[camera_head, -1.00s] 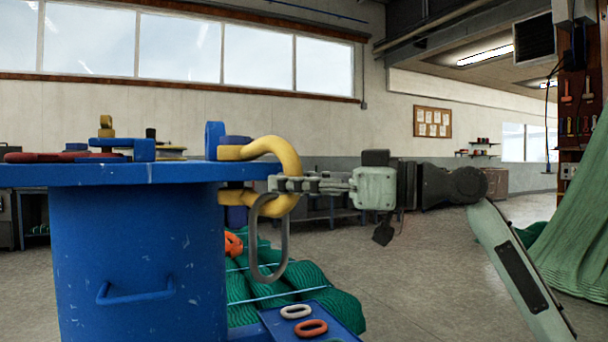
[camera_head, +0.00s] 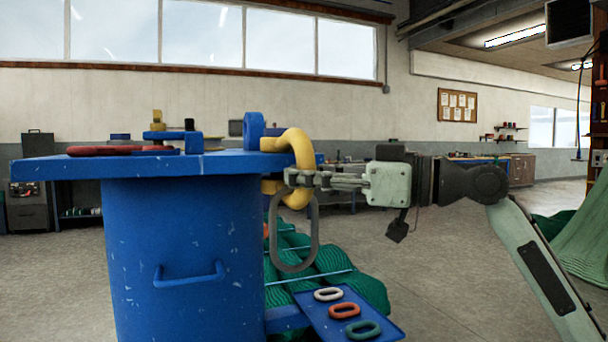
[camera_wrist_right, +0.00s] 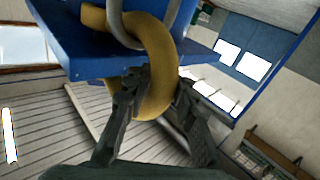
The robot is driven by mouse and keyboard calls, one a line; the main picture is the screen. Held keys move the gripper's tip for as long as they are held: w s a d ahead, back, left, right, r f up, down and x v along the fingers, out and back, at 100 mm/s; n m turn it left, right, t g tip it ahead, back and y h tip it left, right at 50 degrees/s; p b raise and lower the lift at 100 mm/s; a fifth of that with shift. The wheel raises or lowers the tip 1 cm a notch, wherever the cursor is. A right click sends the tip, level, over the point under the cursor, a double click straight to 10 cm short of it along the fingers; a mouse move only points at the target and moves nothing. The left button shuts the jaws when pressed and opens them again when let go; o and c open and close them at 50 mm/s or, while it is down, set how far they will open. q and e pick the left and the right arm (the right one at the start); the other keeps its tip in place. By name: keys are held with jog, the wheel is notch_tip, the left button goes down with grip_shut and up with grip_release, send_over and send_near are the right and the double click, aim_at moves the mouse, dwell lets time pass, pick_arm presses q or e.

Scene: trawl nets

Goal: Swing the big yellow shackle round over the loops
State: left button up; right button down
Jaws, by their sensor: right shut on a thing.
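The big yellow shackle (camera_head: 303,152) hangs at the right edge of the blue stand's top (camera_head: 130,165), beside an upright blue lug (camera_head: 253,130). A grey oblong loop (camera_head: 314,235) hangs down from the shackle's lower part. My right gripper (camera_head: 297,179) comes from the right and is shut on the shackle low on its bow. In the right wrist view the shackle (camera_wrist_right: 155,60) curves down between the fingers (camera_wrist_right: 155,105), with the grey loop (camera_wrist_right: 118,25) against it. My left gripper is not in view.
Red (camera_head: 105,150) and yellow-blue hardware lies on the stand's top. Below, a blue tray (camera_head: 375,315) holds white, orange and green loops (camera_head: 363,330), next to green netting (camera_head: 345,285).

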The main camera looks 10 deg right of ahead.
jog(key=shift+s+a+f, duration=0.2)
jog(key=shift+a+f, duration=0.05)
jog(key=shift+f, duration=0.05)
jog(key=c, duration=1.3)
grip_release()
jog(key=shift+s+r, duration=0.1)
jog(key=shift+d, duration=0.1)
jog(key=shift+r, duration=0.1)
jog(key=v, duration=1.2)
jog(key=shift+d, duration=0.1)
jog(key=shift+w, duration=0.2)
